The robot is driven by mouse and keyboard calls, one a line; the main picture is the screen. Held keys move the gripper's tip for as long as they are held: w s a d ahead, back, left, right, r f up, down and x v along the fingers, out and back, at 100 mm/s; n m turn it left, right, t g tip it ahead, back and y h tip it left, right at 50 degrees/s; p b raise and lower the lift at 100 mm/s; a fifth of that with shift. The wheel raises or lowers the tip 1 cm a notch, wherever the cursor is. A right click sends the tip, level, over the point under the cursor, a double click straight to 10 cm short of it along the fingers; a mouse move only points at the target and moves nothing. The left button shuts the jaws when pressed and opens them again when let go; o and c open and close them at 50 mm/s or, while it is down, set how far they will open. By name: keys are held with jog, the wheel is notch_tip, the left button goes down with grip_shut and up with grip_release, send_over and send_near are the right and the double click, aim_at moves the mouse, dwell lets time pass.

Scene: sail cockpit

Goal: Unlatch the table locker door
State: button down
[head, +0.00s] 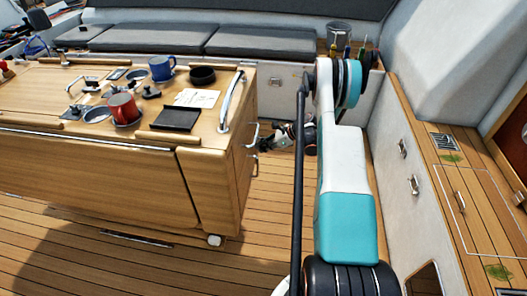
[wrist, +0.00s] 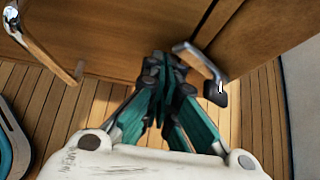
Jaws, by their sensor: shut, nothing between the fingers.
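The wooden table (head: 100,175) stands at the left in the head view. Its right end carries the locker door (head: 240,180), with two metal handles, an upper one (head: 253,134) and a lower one beside my gripper (head: 268,145). In the wrist view, one metal handle (wrist: 45,45) is at the left and a metal lever (wrist: 205,65) with a dark end is just right of my fingertips (wrist: 165,62). My gripper's teal fingers are shut and empty, pointing at the wood face. I cannot tell whether they touch the lever or which handle is the latch.
The tabletop holds a red mug (head: 123,108), a blue mug (head: 161,68), a black tray (head: 176,118) and a steel grab rail (head: 231,103). A grey-cushioned bench (head: 260,38) lies behind. A white side wall (head: 400,175) stands right of my arm. Plank floor (head: 165,262) is clear in front.

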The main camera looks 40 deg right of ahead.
jog(key=shift+w+d+r, duration=0.1)
jog(key=shift+d+r, duration=0.05)
jog(key=shift+r, duration=0.25)
jog(key=shift+w+d+r, duration=0.1)
jog(key=shift+r, duration=0.4)
